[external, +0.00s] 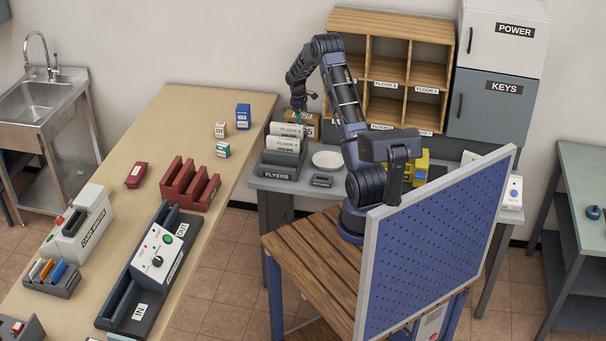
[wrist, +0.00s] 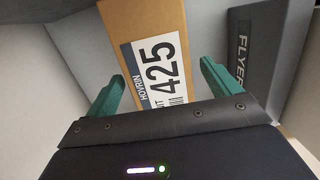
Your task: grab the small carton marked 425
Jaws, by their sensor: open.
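In the external view the carton (external: 314,119) stands on the grey bench behind the flyers rack, partly hidden by the rack's rolls and my arm. My gripper (wrist: 162,84) is open, with one green finger on each side of the carton's labelled end. The fingers look apart from it, with a clearer gap on the right. In the external view my gripper (external: 299,113) is just above or beside the carton; its fingers are small there.
The dark flyers rack (external: 279,174) is close in front of the carton; it shows at right in the wrist view (wrist: 257,62). Wooden floor pigeonholes (external: 388,69) stand behind. A white bowl (external: 328,160) sits to the right. Small boxes (external: 222,149) stand on the left table.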

